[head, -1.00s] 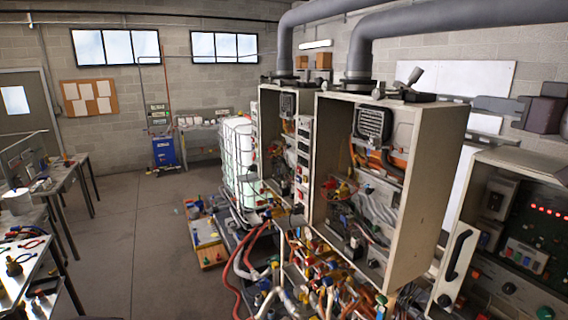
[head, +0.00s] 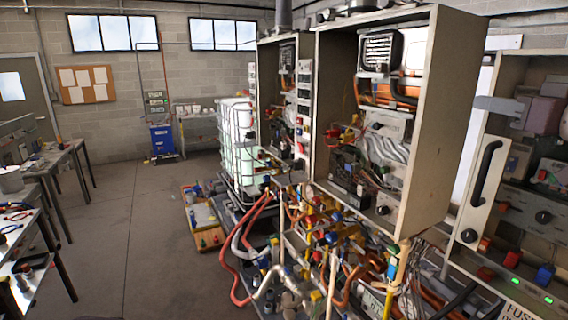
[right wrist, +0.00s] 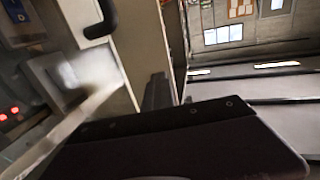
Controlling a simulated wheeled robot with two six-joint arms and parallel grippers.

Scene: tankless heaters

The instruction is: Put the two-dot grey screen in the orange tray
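I cannot pick out a grey screen with two dots or an orange tray in either view. My right gripper (head: 497,104) shows as a grey shape at the right of the head view, in front of the open fuse cabinet, with nothing visibly held. In the right wrist view its dark gripper (right wrist: 158,92) points at a pale cabinet edge; its finger gap is unclear. My left gripper is not in view.
Two open heater cabinets (head: 440,115) stand in the middle, with pipes and valves (head: 325,235) crowded below. The fuse cabinet (head: 470,200) with a black handle is close at right. Worktables (head: 45,160) stand at left. The grey floor (head: 140,240) between is clear.

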